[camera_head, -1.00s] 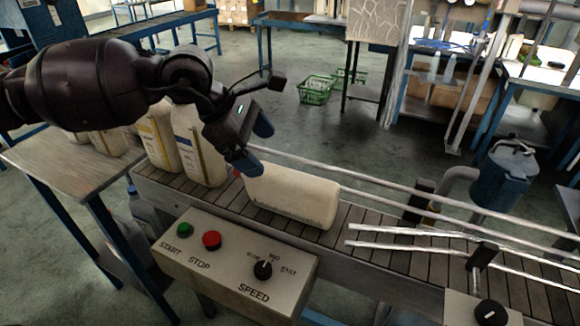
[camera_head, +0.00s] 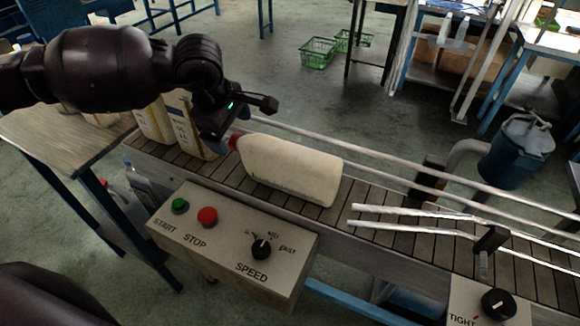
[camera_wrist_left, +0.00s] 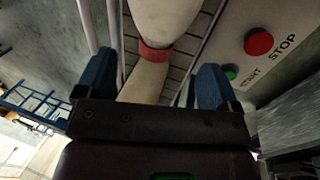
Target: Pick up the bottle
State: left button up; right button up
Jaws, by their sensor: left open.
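The white bottle (camera_head: 292,168) lies on its side on the slatted conveyor, its red cap (camera_head: 234,142) pointing left. My left gripper (camera_head: 222,135) is at the cap end of the bottle, open, with blue fingers. In the left wrist view, my left gripper (camera_wrist_left: 153,82) has its fingers spread apart. The red cap (camera_wrist_left: 155,52) shows just beyond the fingertips, roughly in line with the gap, with the white bottle (camera_wrist_left: 165,20) behind it. A pale surface shows in the gap; I cannot tell what it belongs to. My right gripper is not in view.
Upright bottles (camera_head: 185,125) stand on the conveyor (camera_head: 375,205) left of the lying bottle, partly behind my left arm. Metal rails (camera_head: 400,178) run along the far side. A control box (camera_head: 230,235) with buttons and a speed knob stands in front. A wooden table (camera_head: 60,145) is at left.

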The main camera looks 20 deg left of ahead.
aim_at(237, 139)
pick_arm(q)
jog(key=shift+d+x, duration=0.15)
jog(key=shift+x, duration=1.15)
jog(key=shift+d+x, duration=0.15)
jog(key=shift+x, duration=1.15)
jog(key=shift+r, duration=0.1)
jog(key=c, duration=1.4)
